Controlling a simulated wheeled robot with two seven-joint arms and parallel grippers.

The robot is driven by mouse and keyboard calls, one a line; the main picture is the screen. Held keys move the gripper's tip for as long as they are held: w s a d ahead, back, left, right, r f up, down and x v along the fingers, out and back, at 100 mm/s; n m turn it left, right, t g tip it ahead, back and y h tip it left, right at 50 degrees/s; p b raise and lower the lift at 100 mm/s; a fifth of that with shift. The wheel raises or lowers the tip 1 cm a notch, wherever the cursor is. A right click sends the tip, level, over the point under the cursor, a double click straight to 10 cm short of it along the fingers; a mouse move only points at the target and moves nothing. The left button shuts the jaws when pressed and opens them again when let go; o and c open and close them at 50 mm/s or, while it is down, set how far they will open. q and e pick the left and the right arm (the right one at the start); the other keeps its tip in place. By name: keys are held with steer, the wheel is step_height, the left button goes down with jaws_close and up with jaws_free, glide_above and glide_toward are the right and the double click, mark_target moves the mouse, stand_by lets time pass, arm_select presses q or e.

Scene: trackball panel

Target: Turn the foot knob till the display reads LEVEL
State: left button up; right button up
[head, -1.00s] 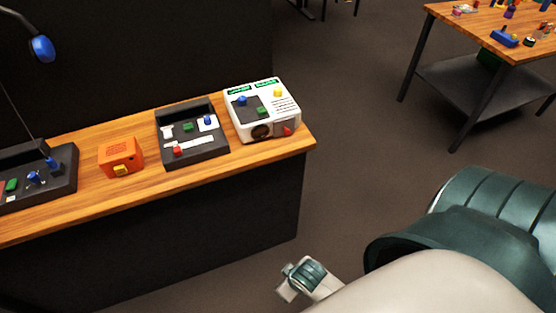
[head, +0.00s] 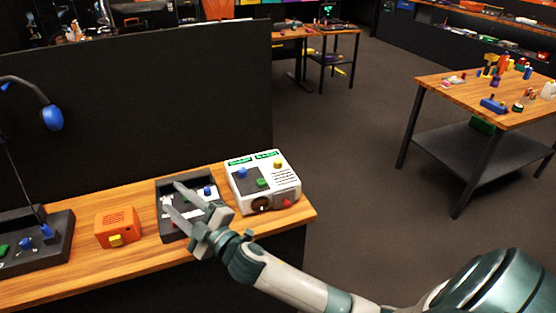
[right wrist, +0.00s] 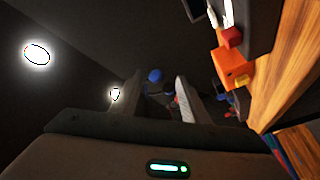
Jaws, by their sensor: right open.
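A white box (head: 284,185) with two green-lit displays (head: 254,159) stands near the right end of the wooden desk. It has a blue knob (head: 242,172), a green knob (head: 261,183), a yellow knob (head: 278,164), a dark round part (head: 261,205) and a red part (head: 287,203) low on its front. I cannot tell which one is the foot knob, and the display text is too small to read. My right gripper (head: 172,196) is open and empty, left of the white box and in front of the black panel; its fingers also show in the right wrist view (right wrist: 157,92). My left gripper is not in view.
A black panel (head: 170,230) with small controls is partly hidden behind my right gripper. An orange box (head: 115,231) stands left of it, also in the right wrist view (right wrist: 233,66). A blue-headed lamp (head: 52,118) hangs at the left. Open floor lies right of the desk.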

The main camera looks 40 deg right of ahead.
steer(key=w+a+r+n+g+y, duration=0.4)
steer(key=a+r+n+g+y, duration=0.55)
steer(key=n, duration=0.75)
steer(key=w+d+f+n+g+h, duration=0.2)
steer(key=d+n+h, duration=0.1)
steer(key=d, duration=0.4)
steer(key=w+d+f+n+g+h, duration=0.2)
steer(key=d+n+g+h, duration=0.1)
steer(key=d, duration=0.4)
steer(key=w+d+f+n+g+h, duration=0.2)
steer(key=d+n+h, duration=0.1)
steer(key=d, duration=0.4)
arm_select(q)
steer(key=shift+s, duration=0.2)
arm_select(e)
steer(key=s+d+r+m+g+h, duration=0.1)
steer(key=s+d+r+h, duration=0.1)
steer(key=d, duration=0.9)
steer(key=s+d+r+m+g+h, duration=0.1)
steer(key=s+d+r+m+h, duration=0.1)
steer(key=d+r+h, duration=0.2)
steer(key=d+r, duration=0.3)
steer(key=d, duration=0.5)
steer(key=shift+s+r, duration=0.15)
steer(key=shift+s, duration=0.05)
steer(key=shift+f, duration=0.2)
